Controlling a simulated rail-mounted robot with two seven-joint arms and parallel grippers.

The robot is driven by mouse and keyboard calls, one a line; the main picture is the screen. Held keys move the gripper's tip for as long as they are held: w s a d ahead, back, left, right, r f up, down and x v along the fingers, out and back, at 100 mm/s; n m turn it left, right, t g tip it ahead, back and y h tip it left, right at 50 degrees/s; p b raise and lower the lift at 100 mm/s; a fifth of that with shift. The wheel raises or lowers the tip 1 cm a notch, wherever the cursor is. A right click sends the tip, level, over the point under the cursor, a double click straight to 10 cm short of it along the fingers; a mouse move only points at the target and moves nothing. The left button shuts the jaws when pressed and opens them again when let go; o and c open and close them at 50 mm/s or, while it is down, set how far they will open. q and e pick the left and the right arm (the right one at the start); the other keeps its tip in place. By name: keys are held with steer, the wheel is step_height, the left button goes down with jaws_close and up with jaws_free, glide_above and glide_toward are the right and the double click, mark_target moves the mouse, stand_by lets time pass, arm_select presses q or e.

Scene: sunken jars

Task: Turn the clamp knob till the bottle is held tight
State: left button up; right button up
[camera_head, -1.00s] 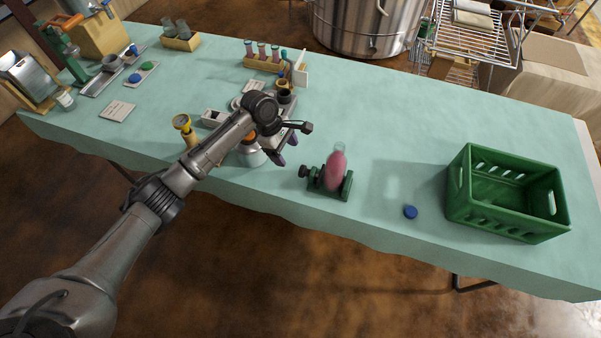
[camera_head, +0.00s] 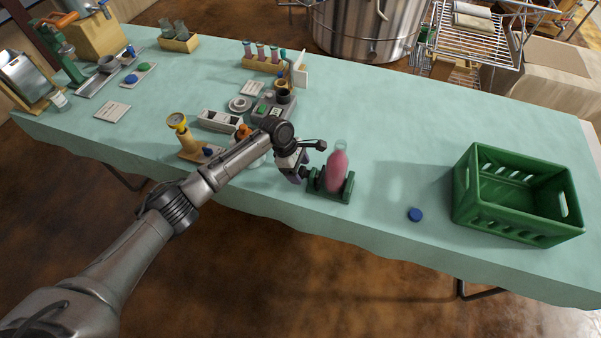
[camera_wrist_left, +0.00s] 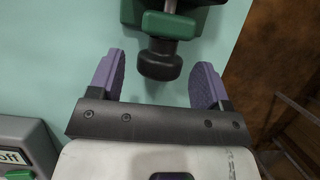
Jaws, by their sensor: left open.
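A bottle of pink liquid (camera_head: 337,171) with a clear neck sits in a green clamp (camera_head: 331,193) near the table's front edge. The clamp's black knob (camera_wrist_left: 160,61) shows in the left wrist view on a metal screw running into the green clamp body (camera_wrist_left: 172,24). My left gripper (camera_wrist_left: 161,76) is open, with one purple finger on each side of the knob and a gap to it on both sides. In the head view my left gripper (camera_head: 302,178) is at the clamp's left side and hides the knob there. My right gripper is not in view.
A blue cap (camera_head: 415,214) lies right of the clamp, and a green crate (camera_head: 515,203) stands farther right. A yellow-topped stand (camera_head: 186,135) and a grey device (camera_head: 270,110) are left of the clamp. The table behind the clamp is clear.

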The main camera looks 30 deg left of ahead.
arm_select(q)
steer(key=shift+d+f, duration=0.25)
steer(key=shift+f, duration=0.35)
steer(key=shift+c, duration=0.4)
steer(key=c, duration=0.8)
steer(key=shift+r, duration=0.15)
steer(key=t+p, duration=0.2)
steer(key=p, duration=1.1)
steer(key=shift+r, duration=0.15)
steer(key=shift+f+m+t+p, duration=0.2)
steer(key=shift+m+t+p, duration=0.1)
steer(key=shift+t+p, duration=0.15)
